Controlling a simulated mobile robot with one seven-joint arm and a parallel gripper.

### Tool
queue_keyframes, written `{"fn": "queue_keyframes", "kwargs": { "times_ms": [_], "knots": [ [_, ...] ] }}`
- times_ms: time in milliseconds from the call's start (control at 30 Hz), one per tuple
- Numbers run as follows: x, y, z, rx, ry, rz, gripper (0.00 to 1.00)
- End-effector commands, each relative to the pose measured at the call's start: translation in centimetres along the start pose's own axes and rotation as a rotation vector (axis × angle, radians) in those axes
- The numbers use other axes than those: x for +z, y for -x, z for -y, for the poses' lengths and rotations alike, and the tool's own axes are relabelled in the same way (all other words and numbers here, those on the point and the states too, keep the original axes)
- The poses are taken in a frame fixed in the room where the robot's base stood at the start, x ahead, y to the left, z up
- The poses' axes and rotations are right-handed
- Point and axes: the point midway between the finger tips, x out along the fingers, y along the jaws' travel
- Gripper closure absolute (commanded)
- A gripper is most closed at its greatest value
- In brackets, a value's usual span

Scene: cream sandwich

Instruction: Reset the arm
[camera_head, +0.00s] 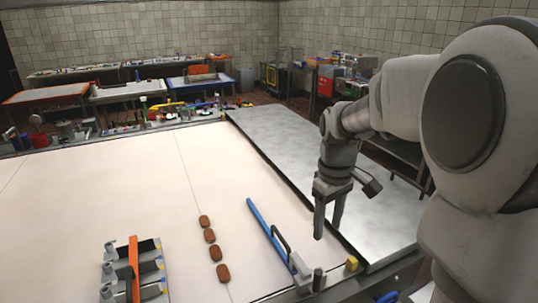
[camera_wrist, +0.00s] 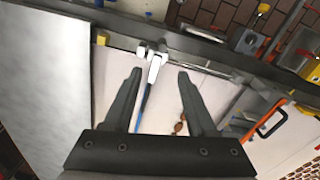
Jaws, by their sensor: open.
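My gripper (camera_head: 328,218) hangs from my arm with its fingers pointing down, above the right part of the white table (camera_head: 110,180). Its two fingers are apart with nothing between them. In the wrist view my gripper (camera_wrist: 160,85) also shows open and empty, well above the surface. A blue bar (camera_head: 265,229) with a dark handle lies on the table just left of my gripper; in the wrist view the blue bar (camera_wrist: 145,105) appears between the fingers but far below them.
Several brown oval pieces (camera_head: 210,236) lie in a row left of the bar. A grey rack with an orange handle (camera_head: 134,265) stands at the front left. A metal counter (camera_head: 300,150) runs along the right. A small yellow block (camera_head: 352,263) sits near the front edge. The table's middle is clear.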

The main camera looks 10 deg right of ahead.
Motion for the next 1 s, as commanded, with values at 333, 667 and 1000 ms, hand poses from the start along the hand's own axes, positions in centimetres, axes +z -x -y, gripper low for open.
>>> {"fn": "queue_keyframes", "kwargs": {
  "times_ms": [333,667,1000],
  "knots": [
    [2.9,4.0,3.9,0.084,-0.115,-0.1,0.43],
    [7.0,6.6,8.3,0.136,-0.265,-0.25,0.43],
    [11.1,7.0,12.1,0.129,-0.407,-0.415,0.43]
  ]
}}
